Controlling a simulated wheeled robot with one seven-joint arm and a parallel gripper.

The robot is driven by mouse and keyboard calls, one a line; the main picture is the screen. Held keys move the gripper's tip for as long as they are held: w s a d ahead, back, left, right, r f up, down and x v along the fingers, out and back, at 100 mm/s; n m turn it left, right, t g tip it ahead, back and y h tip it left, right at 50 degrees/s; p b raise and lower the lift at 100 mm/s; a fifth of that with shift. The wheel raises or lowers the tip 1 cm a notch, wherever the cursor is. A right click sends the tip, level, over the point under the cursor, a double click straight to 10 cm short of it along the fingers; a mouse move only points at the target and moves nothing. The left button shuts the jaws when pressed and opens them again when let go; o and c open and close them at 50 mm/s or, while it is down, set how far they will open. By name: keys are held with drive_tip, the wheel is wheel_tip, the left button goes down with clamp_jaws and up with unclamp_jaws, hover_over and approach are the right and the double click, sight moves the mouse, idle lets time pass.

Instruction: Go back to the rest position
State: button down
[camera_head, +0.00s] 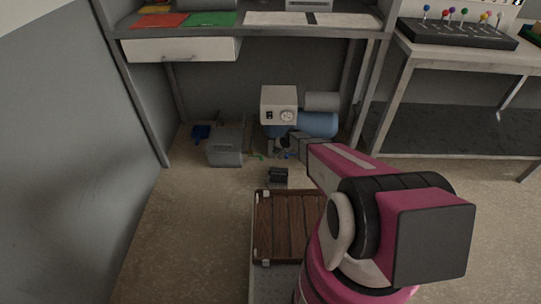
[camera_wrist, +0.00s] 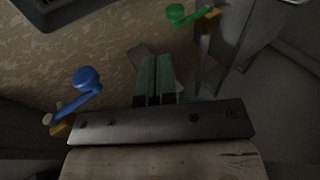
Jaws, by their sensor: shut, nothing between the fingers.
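My gripper (camera_wrist: 154,64) shows in the wrist view as two greenish fingers side by side, shut and with nothing between them. It points at the brown floor. In the head view my magenta arm reaches from the lower right toward the space under the table, and the gripper end is small and dark in front of the blue tank, hard to make out. In the wrist view a blue-headed piece (camera_wrist: 87,78) is left of the fingers and a green-headed piece (camera_wrist: 176,13) is above right. Neither touches the fingers.
Under the table (camera_head: 250,32) stand a blue tank (camera_head: 318,124) with a white box (camera_head: 278,105) and a grey container (camera_head: 225,146). A brown slatted tray (camera_head: 285,225) lies in front, left of my arm. A side table (camera_head: 470,55) stands right. Floor at left is clear.

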drive_tip(key=s+d+r+h, duration=0.2)
drive_tip(key=s+d+r, duration=0.3)
drive_tip(key=s+r, duration=0.5)
drive_tip(key=s+d+r+g+h, duration=0.1)
drive_tip(key=s+d+r, duration=0.4)
drive_tip(key=s+r, duration=0.5)
drive_tip(key=s+d+r+n+g+h, duration=0.1)
drive_tip(key=s+d+r+h, duration=0.2)
drive_tip(key=s+r, duration=0.7)
wheel_tip(320, 180, up, 7)
drive_tip(key=shift+s+d+r, duration=0.15)
drive_tip(key=shift+s+d, duration=0.15)
drive_tip(key=shift+d, duration=0.65)
